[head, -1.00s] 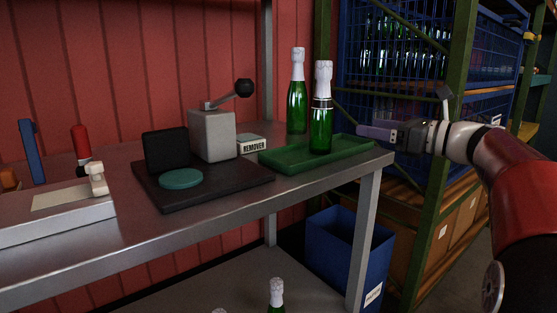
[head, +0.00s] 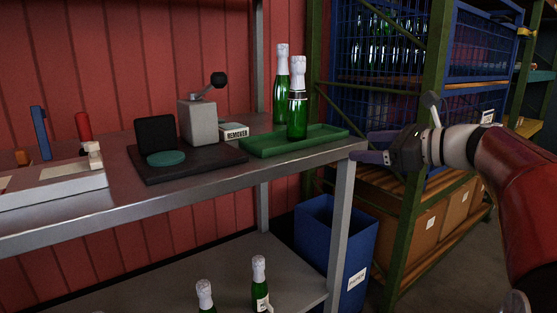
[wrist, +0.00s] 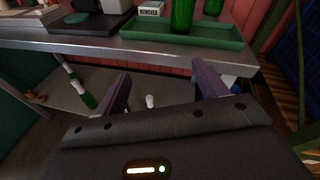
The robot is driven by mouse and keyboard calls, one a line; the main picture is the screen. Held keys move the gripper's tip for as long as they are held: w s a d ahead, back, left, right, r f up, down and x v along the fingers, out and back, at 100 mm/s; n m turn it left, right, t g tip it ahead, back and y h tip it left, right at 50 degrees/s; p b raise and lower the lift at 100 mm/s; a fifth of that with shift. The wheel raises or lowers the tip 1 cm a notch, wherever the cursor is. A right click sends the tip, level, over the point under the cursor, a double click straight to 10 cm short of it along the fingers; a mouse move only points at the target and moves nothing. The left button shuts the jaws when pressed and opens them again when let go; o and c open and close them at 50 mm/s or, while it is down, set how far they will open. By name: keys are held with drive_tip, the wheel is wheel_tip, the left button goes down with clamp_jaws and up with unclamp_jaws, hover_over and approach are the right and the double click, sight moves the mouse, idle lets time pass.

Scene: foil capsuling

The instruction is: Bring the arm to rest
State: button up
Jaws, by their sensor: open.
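My gripper (head: 372,157) is at the right of the head view, beside the right end of the steel table (head: 200,184) and apart from it. In the wrist view its two purple fingers (wrist: 160,92) stand wide apart with nothing between them. Two green bottles with white foil tops stand upright on the table: one on the green tray (head: 262,151), the front bottle (head: 297,112), and a rear bottle (head: 282,95) just behind. The tray also shows in the wrist view (wrist: 150,35).
A black base (head: 215,166) with a grey press (head: 198,125) and a remover box (head: 234,131) sit left of the tray. Bottles (head: 259,285) stand on the lower shelf. A blue bin (head: 352,245) is below the table's end. A green rack (head: 432,100) stands behind my arm.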

drive_tip(key=s+a+f+n+g+h, duration=0.4)
drive_tip(key=s+a+f+n, duration=0.3)
drive_tip(key=s+f+n, duration=0.35)
drive_tip(key=s+d+f+n+h, duration=0.3)
drive_tip(key=s+f+n+h, duration=0.4)
drive_tip(key=s+f+n, duration=0.6)
drive_tip(key=s+f, duration=0.1)
drive_tip(key=s, duration=0.3)
drive_tip(key=shift+f+g+h, duration=0.3)
drive_tip(key=shift+g, duration=0.1)
drive_tip(key=shift+s+d+f, duration=0.1)
drive_tip(key=shift+s+d, duration=0.05)
drive_tip(key=shift+d, duration=0.05)
drive_tip(key=shift+c, duration=0.3)
